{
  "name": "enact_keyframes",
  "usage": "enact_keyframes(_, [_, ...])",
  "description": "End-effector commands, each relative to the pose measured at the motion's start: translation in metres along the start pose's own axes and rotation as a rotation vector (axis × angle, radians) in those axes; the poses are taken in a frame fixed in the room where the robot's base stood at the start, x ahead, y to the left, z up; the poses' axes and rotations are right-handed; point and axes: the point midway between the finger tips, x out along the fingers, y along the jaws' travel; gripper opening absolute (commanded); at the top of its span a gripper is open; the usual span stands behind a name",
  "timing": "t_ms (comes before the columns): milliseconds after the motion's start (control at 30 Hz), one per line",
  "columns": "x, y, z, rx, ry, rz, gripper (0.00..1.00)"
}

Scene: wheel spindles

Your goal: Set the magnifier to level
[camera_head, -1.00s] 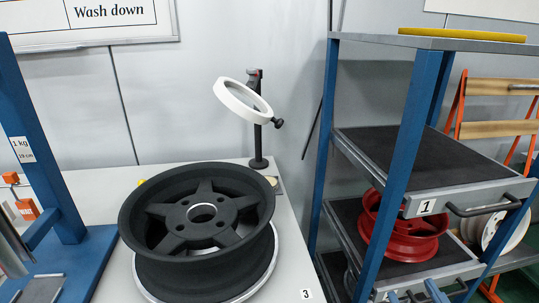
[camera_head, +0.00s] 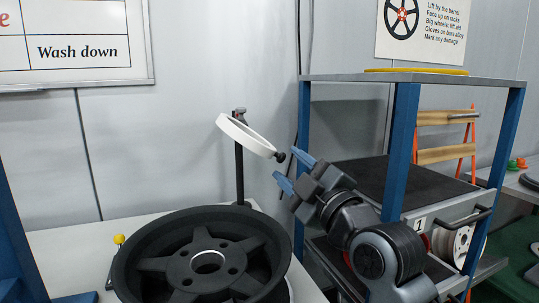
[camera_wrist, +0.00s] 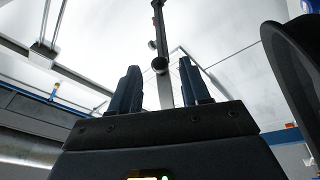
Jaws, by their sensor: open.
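The magnifier (camera_head: 247,135) is a white ring on a dark upright post (camera_head: 239,170) behind the black wheel. Its ring is tilted, sloping down to the right, with a dark knob (camera_head: 280,157) at its lower right. My gripper (camera_head: 294,173) is open and empty, just right of the knob, its blue fingers pointing up-left towards it. In the wrist view, a round dark knob end (camera_wrist: 160,65) appears between the two spread fingers (camera_wrist: 161,88), beyond their tips or near them; contact cannot be told. The ring is not clear there.
A large black wheel (camera_head: 165,265) lies on the white bench in front of the post. A blue-framed rack (camera_head: 400,150) with dark shelves stands right, behind my arm. A blue frame stands at far left. A yellow ball (camera_head: 119,239) is left of the wheel.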

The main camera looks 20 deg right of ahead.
Motion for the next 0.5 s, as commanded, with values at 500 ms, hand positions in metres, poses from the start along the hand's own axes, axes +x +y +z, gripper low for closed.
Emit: enact_keyframes(500, [0.059, 0.000, 0.000, 0.002, 0.000, 0.000, 0.47])
